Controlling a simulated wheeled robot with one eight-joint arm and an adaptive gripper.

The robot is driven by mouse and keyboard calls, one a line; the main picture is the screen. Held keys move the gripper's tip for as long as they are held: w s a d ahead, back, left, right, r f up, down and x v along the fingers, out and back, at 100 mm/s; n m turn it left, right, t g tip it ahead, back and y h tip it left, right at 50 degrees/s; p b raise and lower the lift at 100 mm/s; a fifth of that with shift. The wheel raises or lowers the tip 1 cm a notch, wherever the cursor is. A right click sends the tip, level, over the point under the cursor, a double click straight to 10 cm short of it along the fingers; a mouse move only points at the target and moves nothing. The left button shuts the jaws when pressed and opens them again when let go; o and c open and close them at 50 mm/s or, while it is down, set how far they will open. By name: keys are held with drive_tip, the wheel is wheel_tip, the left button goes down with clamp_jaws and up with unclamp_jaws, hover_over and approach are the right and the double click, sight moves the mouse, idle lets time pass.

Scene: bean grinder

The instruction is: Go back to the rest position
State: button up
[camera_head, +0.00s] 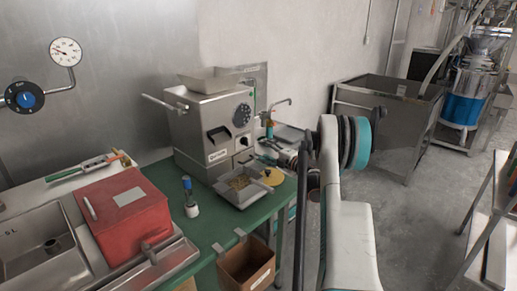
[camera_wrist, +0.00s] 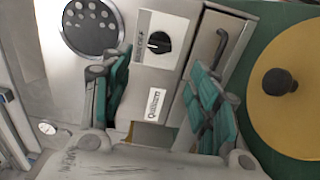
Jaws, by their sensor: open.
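My gripper (camera_head: 264,150) is at the right side of the steel grinder (camera_head: 203,127), with its teal fingers pointing toward the machine. In the wrist view my gripper (camera_wrist: 160,72) is open, its two fingers well apart with nothing held between them. Behind the fingers I see the grinder's front panel (camera_wrist: 163,28) with a black dial, a label and a round perforated disc. I cannot tell whether a fingertip touches the machine. My white arm (camera_head: 348,230) reaches in from the lower right.
A metal tray of beans (camera_head: 240,187) and a yellow lid with a black knob (camera_wrist: 283,122) lie by the grinder on the green table (camera_head: 215,233). A red box (camera_head: 125,215), a sink (camera_head: 40,250) and a blue-topped bottle (camera_head: 190,200) are left. Open floor (camera_head: 415,220) lies right.

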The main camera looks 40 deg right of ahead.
drive_tip(key=shift+s, duration=0.65)
